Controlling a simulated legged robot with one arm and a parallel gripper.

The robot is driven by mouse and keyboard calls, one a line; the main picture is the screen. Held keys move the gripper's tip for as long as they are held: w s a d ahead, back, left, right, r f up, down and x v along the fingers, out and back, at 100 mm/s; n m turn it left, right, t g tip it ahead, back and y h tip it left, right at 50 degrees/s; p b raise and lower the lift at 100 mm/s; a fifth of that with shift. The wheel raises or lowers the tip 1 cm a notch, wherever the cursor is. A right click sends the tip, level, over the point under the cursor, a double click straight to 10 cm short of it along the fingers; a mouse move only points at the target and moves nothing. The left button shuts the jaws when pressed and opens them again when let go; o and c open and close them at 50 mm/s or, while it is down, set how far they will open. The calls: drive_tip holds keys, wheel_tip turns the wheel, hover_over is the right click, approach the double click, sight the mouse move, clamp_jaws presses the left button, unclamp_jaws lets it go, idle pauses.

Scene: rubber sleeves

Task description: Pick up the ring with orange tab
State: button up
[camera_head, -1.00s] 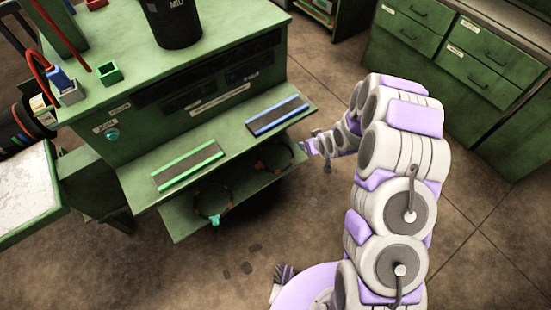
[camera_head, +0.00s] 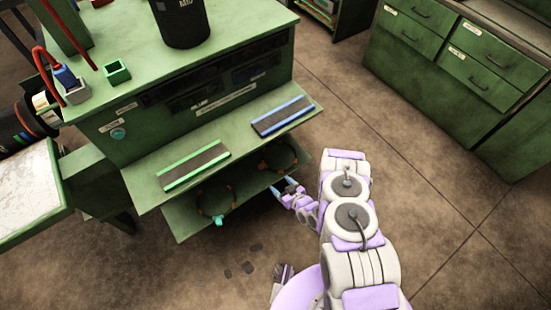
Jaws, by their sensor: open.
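A dark ring (camera_head: 297,156) lies on the right part of the lower green shelf, partly hidden under the upper shelf; a small orange-brown spot shows at its left side. Another dark ring (camera_head: 234,196) lies on the left part of that shelf, with a teal tab (camera_head: 218,222) at its front and small orange-brown marks on its sides. My gripper (camera_head: 282,186) is open, with light blue fingertips, near the front edge of the lower shelf. It appears empty, in front of the right ring and pointing toward the shelf.
The upper shelf (camera_head: 236,139) overhangs the rings and carries a green-edged strip (camera_head: 195,166) and a blue-edged strip (camera_head: 283,116). A green drawer cabinet (camera_head: 455,85) stands at the right. Open floor (camera_head: 440,200) lies between it and the bench.

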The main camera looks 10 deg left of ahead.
drive_tip(key=b, duration=0.4)
approach(263, 167)
drive_tip(key=x, duration=0.4)
drive_tip(key=shift+s+a+r, duration=0.1)
drive_tip(key=shift+a+r, duration=0.1)
drive_tip(key=shift+a, duration=0.1)
drive_tip(key=shift+a+f, duration=0.1)
drive_tip(key=shift+a, duration=0.2)
drive_tip(key=shift+w+a+f+b, duration=0.4)
drive_tip(key=shift+w+f+b, duration=0.15)
drive_tip(key=shift+w, duration=0.2)
drive_tip(key=shift+w+a+f+b, duration=0.45)
drive_tip(key=shift+w+b, duration=0.1)
drive_tip(key=shift+w, duration=0.2)
drive_tip(key=shift+w+a+f, duration=0.15)
drive_tip(key=shift+w+a, duration=0.15)
drive_tip(key=shift+a, duration=0.4)
drive_tip(key=shift+d, duration=0.2)
drive_tip(key=c, duration=1.1)
